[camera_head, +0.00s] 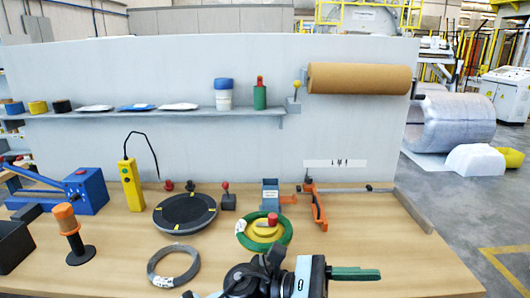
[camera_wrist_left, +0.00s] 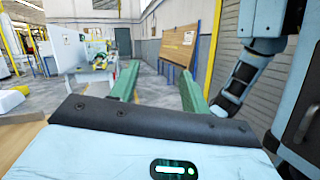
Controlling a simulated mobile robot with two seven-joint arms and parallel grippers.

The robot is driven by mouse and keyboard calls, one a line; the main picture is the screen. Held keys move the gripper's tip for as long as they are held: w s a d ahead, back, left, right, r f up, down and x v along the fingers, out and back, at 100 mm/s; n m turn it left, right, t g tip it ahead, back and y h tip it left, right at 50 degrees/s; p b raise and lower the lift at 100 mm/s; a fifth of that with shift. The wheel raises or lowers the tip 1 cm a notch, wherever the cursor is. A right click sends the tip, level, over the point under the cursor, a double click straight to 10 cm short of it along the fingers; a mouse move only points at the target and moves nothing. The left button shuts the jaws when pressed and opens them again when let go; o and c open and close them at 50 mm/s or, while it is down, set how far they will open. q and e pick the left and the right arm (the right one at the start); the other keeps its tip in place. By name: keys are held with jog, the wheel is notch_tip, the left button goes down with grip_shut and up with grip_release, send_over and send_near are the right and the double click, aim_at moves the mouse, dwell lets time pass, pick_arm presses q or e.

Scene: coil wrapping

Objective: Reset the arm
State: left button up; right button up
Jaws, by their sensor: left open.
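My left gripper (camera_head: 358,273) is at the bottom of the head view, by the table's front edge, with its green fingers pointing right. In the left wrist view its two green fingers (camera_wrist_left: 158,78) stand apart with nothing between them. My right gripper is in neither view. A green coil (camera_head: 285,236) lies around a yellow disc (camera_head: 262,230) with a red knob, just behind my left arm. A grey wire coil (camera_head: 173,266) lies flat to the left of my arm. A black turntable (camera_head: 184,213) sits behind that coil.
The wooden table (camera_head: 400,265) is bare at the right. A yellow control box (camera_head: 131,185), blue press (camera_head: 88,190) and orange-handled tool (camera_head: 72,234) stand left. An orange clamp (camera_head: 315,205) stands back right. A brown roll (camera_head: 358,78) hangs on the panel. My own light-blue links (camera_wrist_left: 262,30) fill the wrist view's right.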

pick_arm(q)
jog(key=w+a+f+m+t+y, duration=0.3)
jog(key=a+f+m+t+y, duration=0.2)
jog(key=a+f+m+t, duration=0.85)
jog(key=w+a+f+m+t+y, duration=0.4)
jog(key=m+t, duration=0.6)
jog(key=m, duration=0.9)
jog(key=s+a+f+n+g+y, duration=0.4)
jog(key=s+a+f+n, duration=0.4)
jog(key=s+f, duration=0.3)
jog(key=s+a+f+n+g+y, duration=0.4)
jog(key=s+a+f+n, duration=0.5)
jog(key=f, duration=0.4)
jog(key=s+n+y, duration=0.1)
jog(key=s, duration=0.1)
jog(key=shift+s+a, duration=0.25)
jog(key=shift+s, duration=0.15)
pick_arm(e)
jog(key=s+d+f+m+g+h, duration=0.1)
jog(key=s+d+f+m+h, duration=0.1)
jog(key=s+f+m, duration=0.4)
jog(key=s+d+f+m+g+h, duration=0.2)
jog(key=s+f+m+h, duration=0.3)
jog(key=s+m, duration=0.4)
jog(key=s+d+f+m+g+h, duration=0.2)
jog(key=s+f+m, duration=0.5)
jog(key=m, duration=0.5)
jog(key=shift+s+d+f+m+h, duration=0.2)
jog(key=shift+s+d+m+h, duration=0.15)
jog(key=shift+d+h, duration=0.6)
